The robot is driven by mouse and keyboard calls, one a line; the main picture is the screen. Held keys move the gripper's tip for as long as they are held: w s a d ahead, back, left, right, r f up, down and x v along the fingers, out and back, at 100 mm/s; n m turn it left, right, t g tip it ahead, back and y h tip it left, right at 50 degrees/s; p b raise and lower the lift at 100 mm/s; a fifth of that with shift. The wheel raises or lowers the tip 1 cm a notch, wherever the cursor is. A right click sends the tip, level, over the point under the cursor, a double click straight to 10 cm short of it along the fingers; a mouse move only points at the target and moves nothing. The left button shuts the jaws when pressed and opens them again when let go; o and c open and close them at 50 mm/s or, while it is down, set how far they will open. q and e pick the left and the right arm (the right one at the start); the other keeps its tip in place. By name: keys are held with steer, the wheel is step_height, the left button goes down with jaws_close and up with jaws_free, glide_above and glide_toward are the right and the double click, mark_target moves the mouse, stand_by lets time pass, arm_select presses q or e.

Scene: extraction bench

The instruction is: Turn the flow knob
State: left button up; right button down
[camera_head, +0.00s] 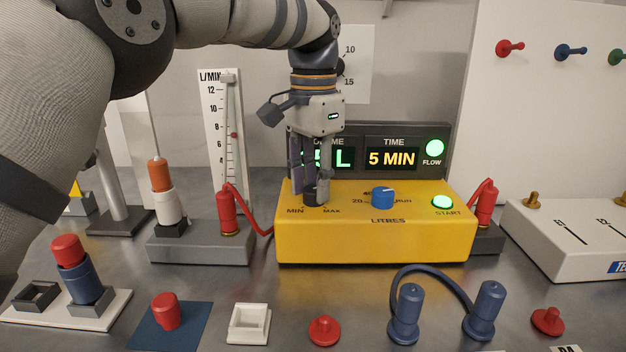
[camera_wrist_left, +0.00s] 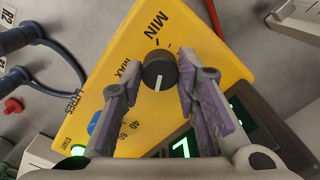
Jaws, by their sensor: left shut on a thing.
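The dark round flow knob (camera_head: 315,199) sits between MIN and MAX at the left of the yellow pump box's top (camera_head: 370,240). In the left wrist view the knob (camera_wrist_left: 160,70) shows a white pointer line aimed toward the bottom of the picture. My left gripper (camera_head: 311,187) points down over it, its purple-padded fingers on either side, shut on the knob. The fingers hide part of the knob in the head view. The flow lamp (camera_head: 434,148) and the start button (camera_head: 443,202) glow green. My right gripper is not in view.
A blue knob (camera_head: 383,198) stands right of the flow knob. Behind the box is the display panel (camera_head: 391,158), reading 5 MIN. The flow gauge (camera_head: 223,115) has a red marker near mid-scale. A red pump-line plug (camera_head: 229,212) and an orange-capped bottle (camera_head: 162,190) stand left.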

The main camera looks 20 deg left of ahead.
mark_target(314, 189)
arm_select(q)
steer(key=shift+f, duration=0.15)
steer(key=o, duration=1.2)
step_height(314, 189, up, 7)
steer(key=shift+w+f, duration=0.1)
steer(key=shift+w, duration=0.05)
steer(key=shift+r, duration=0.4)
